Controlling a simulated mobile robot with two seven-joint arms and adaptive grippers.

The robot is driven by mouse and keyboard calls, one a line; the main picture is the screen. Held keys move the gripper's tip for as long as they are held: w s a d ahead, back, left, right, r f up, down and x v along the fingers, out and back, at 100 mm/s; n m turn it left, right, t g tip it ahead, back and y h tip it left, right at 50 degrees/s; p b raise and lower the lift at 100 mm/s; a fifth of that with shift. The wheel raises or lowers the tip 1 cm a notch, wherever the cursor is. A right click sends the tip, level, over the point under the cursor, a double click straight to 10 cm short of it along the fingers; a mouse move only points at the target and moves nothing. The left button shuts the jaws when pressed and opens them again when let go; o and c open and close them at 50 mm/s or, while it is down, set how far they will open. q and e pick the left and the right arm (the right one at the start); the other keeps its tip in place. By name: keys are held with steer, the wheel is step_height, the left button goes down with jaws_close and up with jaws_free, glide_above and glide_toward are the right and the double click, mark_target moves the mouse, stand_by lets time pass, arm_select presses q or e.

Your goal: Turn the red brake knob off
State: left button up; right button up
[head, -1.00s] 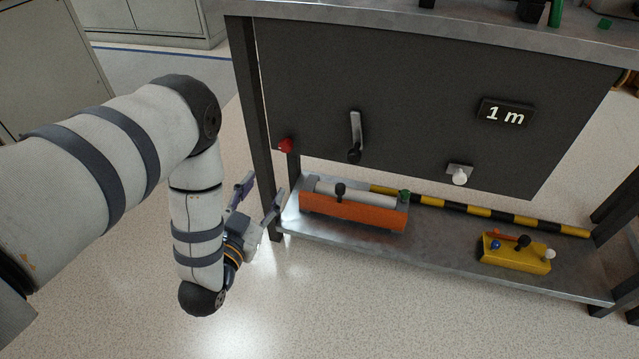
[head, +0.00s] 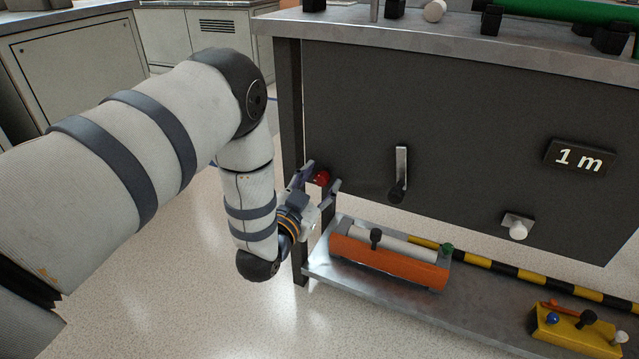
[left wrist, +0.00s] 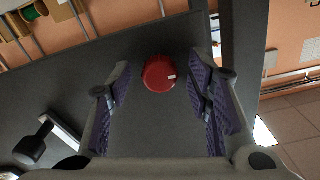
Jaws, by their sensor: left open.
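The red brake knob (head: 322,178) sits on the dark panel near its lower left edge. It also shows in the left wrist view (left wrist: 159,73) as a round red knob with a small white mark on its right side. My left gripper (head: 324,174) is open, with its fingers pointing at the panel and the knob. In the left wrist view the knob lies between and beyond the two purple-padded fingers (left wrist: 162,82), with gaps on both sides. I see no contact. My right gripper is in neither view.
A lever (head: 400,175) hangs on the panel right of the knob. A white knob (head: 518,230) and a "1 m" sign (head: 580,158) are farther right. The lower shelf (head: 345,283) carries an orange unit (head: 390,262) and a yellow control box (head: 575,335). A dark post (head: 289,120) stands left of the panel.

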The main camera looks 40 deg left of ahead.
arm_select(q)
jaws_close()
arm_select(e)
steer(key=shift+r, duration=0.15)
arm_select(q)
steer(key=shift+r+n+p, duration=0.15)
steer(key=shift+n+p, duration=0.75)
steer(key=shift+n, duration=0.2)
steer(key=n+p, duration=0.2)
steer(key=n, duration=0.2)
steer(key=shift+s+n, duration=0.1)
steer(key=shift+n, duration=0.2)
steer(key=n+p, duration=0.1)
steer(key=n, duration=0.4)
steer(key=shift+f+p, duration=0.2)
steer(key=shift+p, duration=0.1)
steer(key=n, duration=0.5)
steer(key=shift+n, duration=0.4)
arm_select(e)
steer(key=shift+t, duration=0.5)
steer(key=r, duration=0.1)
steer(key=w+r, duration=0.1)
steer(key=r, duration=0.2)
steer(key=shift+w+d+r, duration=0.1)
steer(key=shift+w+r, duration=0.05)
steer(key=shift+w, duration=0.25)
